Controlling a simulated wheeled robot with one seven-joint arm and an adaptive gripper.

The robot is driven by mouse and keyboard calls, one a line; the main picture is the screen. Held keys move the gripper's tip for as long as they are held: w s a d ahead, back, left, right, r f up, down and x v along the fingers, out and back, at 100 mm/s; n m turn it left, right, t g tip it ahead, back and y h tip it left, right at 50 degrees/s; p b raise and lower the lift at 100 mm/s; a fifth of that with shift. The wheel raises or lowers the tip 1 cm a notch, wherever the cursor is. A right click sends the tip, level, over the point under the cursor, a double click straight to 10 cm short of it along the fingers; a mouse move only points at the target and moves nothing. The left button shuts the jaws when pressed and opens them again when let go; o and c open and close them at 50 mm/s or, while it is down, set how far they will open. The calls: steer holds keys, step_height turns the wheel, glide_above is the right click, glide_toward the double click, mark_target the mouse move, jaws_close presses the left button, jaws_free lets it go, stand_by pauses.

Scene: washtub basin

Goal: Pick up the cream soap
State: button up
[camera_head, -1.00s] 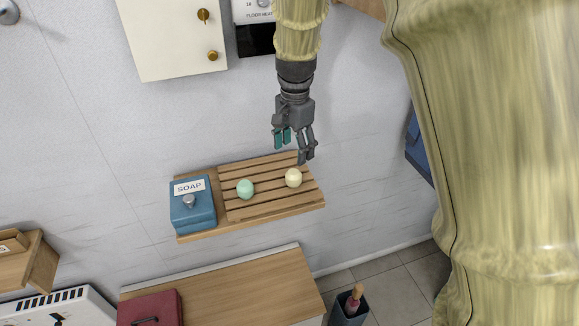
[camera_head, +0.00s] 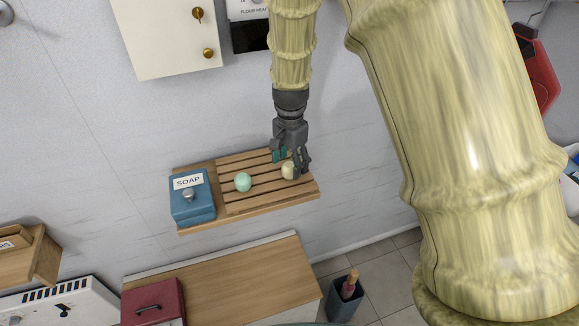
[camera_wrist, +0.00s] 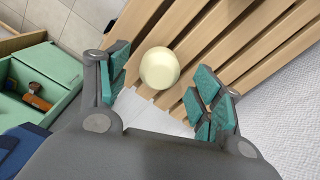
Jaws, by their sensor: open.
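The cream soap (camera_head: 287,171) is a small pale round piece on the right part of a slatted wooden shelf (camera_head: 233,205). My gripper (camera_head: 291,161) is open just above the shelf, its fingers at the cream soap and partly covering it in the head view. In the wrist view the cream soap (camera_wrist: 160,68) lies on the slats between the two open teal-padded fingers (camera_wrist: 163,90), slightly beyond their tips. A gap shows on both sides, and I see no grip on it.
A mint green soap (camera_head: 243,182) lies left of the cream one on the slats. A blue box labelled SOAP (camera_head: 191,203) stands at the shelf's left end. The wall (camera_head: 360,150) is close behind. A wooden counter (camera_head: 230,285) with a red box (camera_head: 153,302) is below.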

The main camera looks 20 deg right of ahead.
steer(key=shift+f+p, duration=0.45)
steer(key=shift+f, duration=0.9)
steer(key=c, duration=1.1)
